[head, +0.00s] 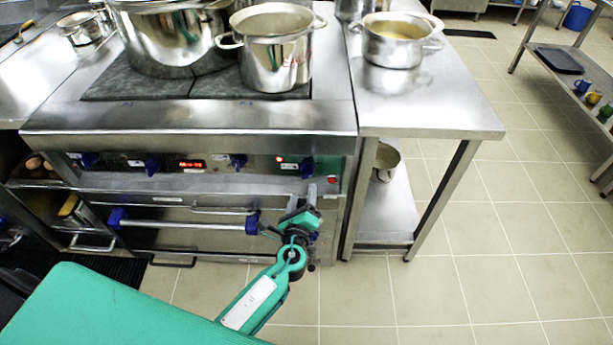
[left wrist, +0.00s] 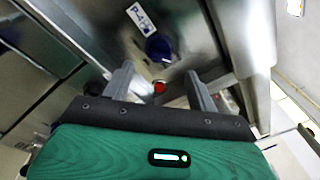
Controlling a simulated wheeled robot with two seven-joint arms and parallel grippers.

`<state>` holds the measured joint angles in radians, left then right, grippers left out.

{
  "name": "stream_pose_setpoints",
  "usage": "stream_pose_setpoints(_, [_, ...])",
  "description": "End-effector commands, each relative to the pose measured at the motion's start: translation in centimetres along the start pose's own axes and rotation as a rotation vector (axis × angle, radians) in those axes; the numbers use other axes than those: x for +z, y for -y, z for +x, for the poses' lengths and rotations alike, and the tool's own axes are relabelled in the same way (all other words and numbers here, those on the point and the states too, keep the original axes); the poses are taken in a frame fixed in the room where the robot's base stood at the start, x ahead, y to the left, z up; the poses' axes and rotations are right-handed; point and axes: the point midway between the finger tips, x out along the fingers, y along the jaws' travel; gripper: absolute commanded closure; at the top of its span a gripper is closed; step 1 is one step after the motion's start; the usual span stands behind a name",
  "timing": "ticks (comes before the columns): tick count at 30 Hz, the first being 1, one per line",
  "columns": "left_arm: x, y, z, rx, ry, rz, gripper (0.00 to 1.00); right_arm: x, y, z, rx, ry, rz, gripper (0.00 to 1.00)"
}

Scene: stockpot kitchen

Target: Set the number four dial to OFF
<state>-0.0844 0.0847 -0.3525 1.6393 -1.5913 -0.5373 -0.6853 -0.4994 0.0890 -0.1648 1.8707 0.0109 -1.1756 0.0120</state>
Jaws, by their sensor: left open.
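The front panel of the stove carries a row of blue dials. The rightmost one, which I take as the number four dial (head: 306,168), sits left of a round red button or lamp (head: 332,180). In the left wrist view the blue dial (left wrist: 158,47) shows beyond the fingers, below a white label (left wrist: 140,18) too small to read surely. My left gripper (head: 321,191) is open and empty, just in front of and below the dial. Its fingers (left wrist: 160,84) point at the panel, apart from the dial. The dial's exact setting cannot be read. My right gripper is not seen.
Large steel pots stand on the cooktop (head: 135,82) above the panel. The oven door handle (head: 185,223) runs below the dials. A steel side table (head: 450,110) with a pot (head: 395,45) stands to the right. Tiled floor (head: 480,270) is clear at the lower right.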

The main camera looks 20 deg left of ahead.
Motion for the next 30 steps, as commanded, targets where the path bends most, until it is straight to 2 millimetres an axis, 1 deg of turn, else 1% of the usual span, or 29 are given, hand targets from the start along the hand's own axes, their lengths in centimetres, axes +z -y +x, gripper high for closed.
stream_pose_setpoints(1, [0.1, 0.1, 1.2, 0.0, 0.002, 0.0, 0.41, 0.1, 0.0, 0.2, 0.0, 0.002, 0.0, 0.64])
stream_pose_setpoints(6, [0.0, 0.0, 4.3, 0.0, 0.0, 0.001, 0.41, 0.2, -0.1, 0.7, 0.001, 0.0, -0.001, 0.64])
stream_pose_setpoints(9, [0.0, 0.0, 5.8, 0.0, 0.0, 0.0, 0.41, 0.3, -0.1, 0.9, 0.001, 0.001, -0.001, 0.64])
stream_pose_setpoints(12, [0.0, -0.1, 6.8, 0.0, -0.001, 0.0, 0.41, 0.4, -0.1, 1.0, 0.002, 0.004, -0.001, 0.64])
stream_pose_setpoints(18, [-0.1, -0.1, 7.8, 0.001, -0.001, 0.0, 0.41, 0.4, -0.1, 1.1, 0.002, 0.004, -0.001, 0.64])
stream_pose_setpoints(26, [-0.1, -0.1, 7.8, 0.001, -0.001, -0.001, 0.41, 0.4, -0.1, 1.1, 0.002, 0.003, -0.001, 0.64])
stream_pose_setpoints(27, [-0.1, -0.1, 7.8, 0.001, -0.001, -0.001, 0.49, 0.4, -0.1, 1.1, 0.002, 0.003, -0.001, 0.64])
stream_pose_setpoints(29, [-0.1, -0.1, 7.8, 0.001, -0.001, -0.001, 0.61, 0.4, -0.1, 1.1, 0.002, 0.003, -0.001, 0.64])
stream_pose_setpoints(30, [-0.1, -0.1, 7.8, 0.001, -0.001, -0.001, 0.69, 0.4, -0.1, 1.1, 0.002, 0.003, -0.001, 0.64])
